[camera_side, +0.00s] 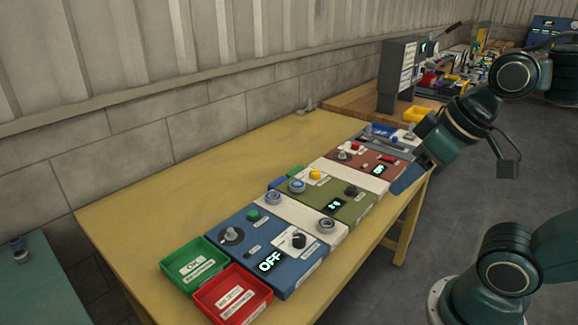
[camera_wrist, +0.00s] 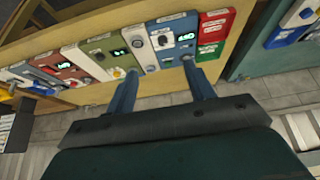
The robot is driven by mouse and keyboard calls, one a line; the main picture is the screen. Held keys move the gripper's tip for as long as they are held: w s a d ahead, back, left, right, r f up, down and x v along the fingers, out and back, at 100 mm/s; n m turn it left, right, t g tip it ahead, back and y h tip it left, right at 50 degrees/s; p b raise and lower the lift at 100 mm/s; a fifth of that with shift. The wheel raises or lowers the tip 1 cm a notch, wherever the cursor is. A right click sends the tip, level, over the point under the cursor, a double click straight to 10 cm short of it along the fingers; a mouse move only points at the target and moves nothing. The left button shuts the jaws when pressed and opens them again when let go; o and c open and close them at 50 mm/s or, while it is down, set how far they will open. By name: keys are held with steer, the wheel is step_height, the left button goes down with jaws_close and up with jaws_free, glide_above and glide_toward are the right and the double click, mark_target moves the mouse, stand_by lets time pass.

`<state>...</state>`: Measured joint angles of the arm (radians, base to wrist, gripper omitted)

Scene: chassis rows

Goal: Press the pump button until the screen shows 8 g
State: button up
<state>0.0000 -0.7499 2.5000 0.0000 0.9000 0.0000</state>
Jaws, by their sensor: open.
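Several control panels sit in a row on the yellow bench. The olive panel (camera_side: 325,190) has a blue-ringed button (camera_side: 297,186), a yellow button (camera_side: 315,174), a dark knob and a small lit screen (camera_side: 333,205) whose figures I cannot read surely. The blue panel (camera_side: 244,252) has a green button (camera_side: 253,215) and a lit screen (camera_side: 270,262) reading OFF. Labels are too small to tell which button is the pump's. In the wrist view my gripper (camera_wrist: 159,68) is open and empty, its fingers apart, in front of the panel row.
A red panel (camera_side: 362,158) with its own screen is farther along. A green bin (camera_side: 211,260) and a red bin (camera_side: 252,300) stand at the near end. A grey cabinet (camera_side: 397,70) and cluttered benches lie beyond. The bench's left part is bare.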

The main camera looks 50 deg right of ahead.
steer(key=shift+c, duration=0.4)
steer(key=shift+w+d+r, duration=0.1)
steer(key=shift+w, duration=0.1)
steer(key=c, duration=1.1)
steer(key=shift+w+d+r+m, duration=0.2)
steer(key=shift+w+m, duration=0.2)
steer(key=shift+w, duration=0.1)
steer(key=w+d+m+g, duration=0.3)
steer(key=w+d+m, duration=0.7)
steer(key=w, duration=0.5)
steer(key=w+d+f+m+g, duration=0.1)
steer(key=w+d+f+m, duration=0.2)
steer(key=d+f, duration=0.3)
steer(key=w+d+f+m+g, duration=0.1)
steer(key=w+d+f+m, duration=0.3)
steer(key=d, duration=0.7)
step_height(320, 180, down, 2)
steer(key=shift+d+f+g, duration=0.25)
steer(key=shift+d+g, duration=0.05)
steer(key=shift+d, duration=0.05)
